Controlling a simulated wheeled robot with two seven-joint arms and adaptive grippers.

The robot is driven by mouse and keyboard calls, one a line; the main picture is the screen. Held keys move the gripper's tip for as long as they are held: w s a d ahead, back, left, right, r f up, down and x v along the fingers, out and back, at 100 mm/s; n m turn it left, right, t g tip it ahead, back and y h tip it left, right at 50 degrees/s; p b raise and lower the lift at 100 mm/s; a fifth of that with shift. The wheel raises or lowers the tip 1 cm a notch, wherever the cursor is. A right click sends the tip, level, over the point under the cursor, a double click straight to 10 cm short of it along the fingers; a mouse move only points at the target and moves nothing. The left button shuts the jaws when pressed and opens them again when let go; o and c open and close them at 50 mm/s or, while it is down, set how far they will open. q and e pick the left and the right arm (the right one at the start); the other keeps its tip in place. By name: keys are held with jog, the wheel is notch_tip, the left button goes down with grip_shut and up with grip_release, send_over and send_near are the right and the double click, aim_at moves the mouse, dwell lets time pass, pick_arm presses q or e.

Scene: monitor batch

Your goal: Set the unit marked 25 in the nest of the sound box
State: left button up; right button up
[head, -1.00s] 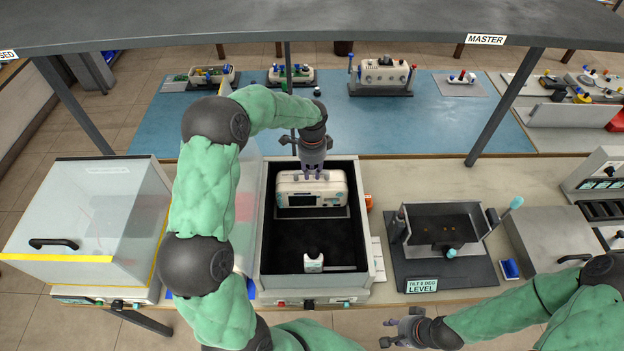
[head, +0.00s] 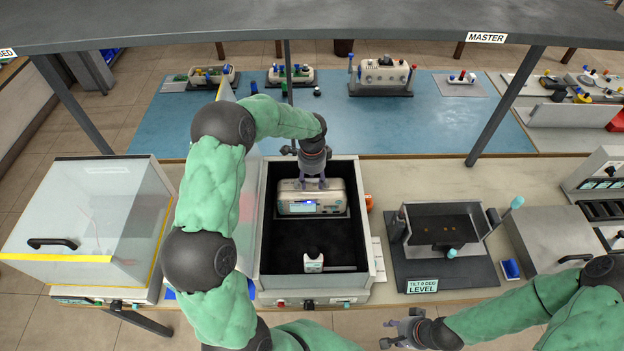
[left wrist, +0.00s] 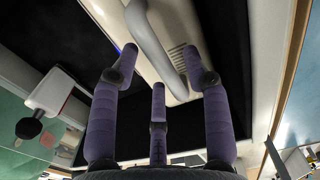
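A cream unit with a handle and a lit blue-white screen (head: 300,207) sits upright toward the back of the open dark-lined sound box (head: 263,230). Its number is too small to read. The nest under it is mostly hidden; a pale edge shows around its foot. My left gripper (head: 312,184) points down at the unit's top. In the left wrist view its fingers (left wrist: 160,85) are spread apart, with the unit's grey handle (left wrist: 155,45) close by and no clear grip on it. My right gripper (head: 388,334) is open and empty at the front edge.
A small white device (head: 313,262) stands in the front of the sound box. A clear-lidded case (head: 85,215) is at left and a black tilt stand (head: 440,228) at right. Other units stand on the blue mat (head: 330,125). An overhead shelf (head: 300,22) spans the top.

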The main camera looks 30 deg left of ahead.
pick_arm(q)
notch_tip(320, 180, up, 12)
jog(key=p, duration=0.1)
jog(key=shift+r, duration=0.15)
dwell(0.5)
dwell(0.4)
